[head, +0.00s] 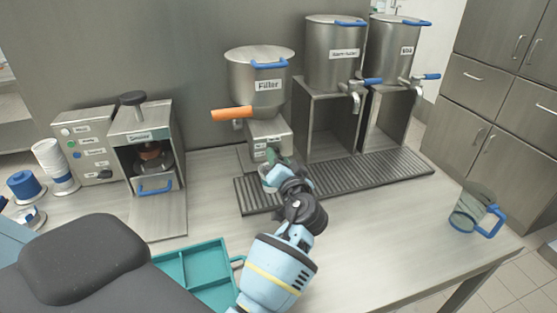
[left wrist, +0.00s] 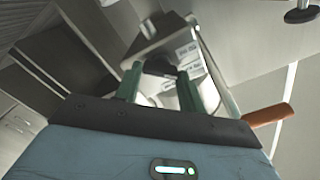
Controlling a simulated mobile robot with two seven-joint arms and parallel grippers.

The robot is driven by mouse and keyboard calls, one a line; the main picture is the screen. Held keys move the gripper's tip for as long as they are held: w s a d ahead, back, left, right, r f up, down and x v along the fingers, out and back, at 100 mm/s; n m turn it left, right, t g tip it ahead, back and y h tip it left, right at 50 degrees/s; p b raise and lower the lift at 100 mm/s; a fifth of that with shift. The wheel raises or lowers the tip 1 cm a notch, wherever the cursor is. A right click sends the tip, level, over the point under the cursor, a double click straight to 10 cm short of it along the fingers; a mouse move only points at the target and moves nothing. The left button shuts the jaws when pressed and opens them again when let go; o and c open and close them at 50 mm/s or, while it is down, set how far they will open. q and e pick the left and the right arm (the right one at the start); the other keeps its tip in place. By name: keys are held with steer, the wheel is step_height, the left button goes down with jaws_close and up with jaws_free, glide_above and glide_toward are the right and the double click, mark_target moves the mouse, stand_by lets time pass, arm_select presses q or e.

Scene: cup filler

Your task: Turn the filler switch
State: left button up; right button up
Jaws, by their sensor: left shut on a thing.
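The filler (head: 258,100) is a steel pot with a label, a blue lid handle and an orange handle (head: 231,114), on a base with small labels (head: 262,144). My left gripper (head: 272,172) is at the front of this base and hides part of it. In the left wrist view, its two green fingers (left wrist: 158,74) are shut on a dark piece on the base's front, the filler switch (left wrist: 158,66). How the switch is turned cannot be told. The orange handle also shows in the left wrist view (left wrist: 268,115). My right gripper is not in view.
A black drip grate (head: 335,180) runs under the filler and two labelled steel dispensers (head: 335,60). A sealer machine (head: 150,160) stands at left, a teal tray (head: 200,270) at the front. A clear jug with a blue handle (head: 470,212) stands near the right edge.

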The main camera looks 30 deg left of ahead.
arm_select(q)
steer(key=shift+r+m, duration=0.1)
steer(key=shift+m, duration=0.2)
steer(key=o, duration=1)
